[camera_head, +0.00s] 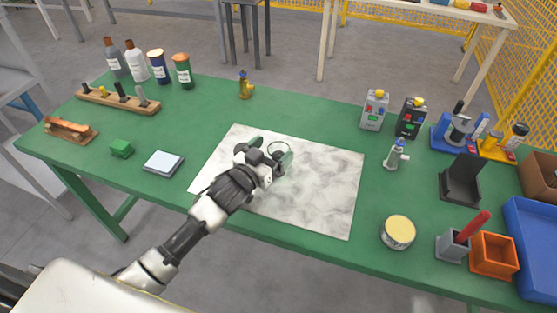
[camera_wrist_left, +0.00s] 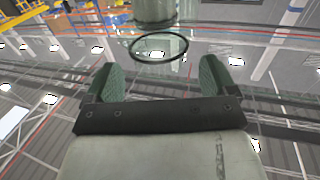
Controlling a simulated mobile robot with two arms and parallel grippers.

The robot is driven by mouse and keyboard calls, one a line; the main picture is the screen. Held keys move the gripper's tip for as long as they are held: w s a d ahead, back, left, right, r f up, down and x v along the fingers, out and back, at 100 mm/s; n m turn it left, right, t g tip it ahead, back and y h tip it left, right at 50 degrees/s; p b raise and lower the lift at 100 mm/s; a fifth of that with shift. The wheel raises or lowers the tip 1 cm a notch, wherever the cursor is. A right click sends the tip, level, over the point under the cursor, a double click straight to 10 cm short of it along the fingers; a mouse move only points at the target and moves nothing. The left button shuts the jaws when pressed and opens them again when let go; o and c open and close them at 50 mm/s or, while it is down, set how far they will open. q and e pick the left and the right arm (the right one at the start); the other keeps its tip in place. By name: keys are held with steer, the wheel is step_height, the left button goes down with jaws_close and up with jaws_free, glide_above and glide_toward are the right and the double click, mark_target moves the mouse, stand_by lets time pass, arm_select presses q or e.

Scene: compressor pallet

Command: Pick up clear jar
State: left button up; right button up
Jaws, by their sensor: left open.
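The clear jar (camera_head: 280,150) is see-through with a thin dark ring at its rim, and stands on the marbled white mat (camera_head: 325,190). My left gripper (camera_head: 271,150) reaches over the mat beside the jar, its fingers partly overlapping it in the head view. In the left wrist view the jar (camera_wrist_left: 155,18) lies just beyond the two green-padded fingertips of the left gripper (camera_wrist_left: 158,75). The fingers are spread apart with nothing between the pads. Whether a finger touches the jar cannot be told. My right gripper is not in view.
Most of the mat is clear.

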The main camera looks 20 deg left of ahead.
mark_target(280, 143)
arm_select(q)
steer(key=x, duration=0.3)
steer(key=shift+w+d, duration=0.1)
steer(key=shift+w, duration=0.15)
steer(key=shift+s, duration=0.1)
steer(key=shift+c, duration=0.2)
steer(key=c, duration=1.2)
steer(key=shift+c, duration=0.6)
steer(key=shift+r, duration=0.1)
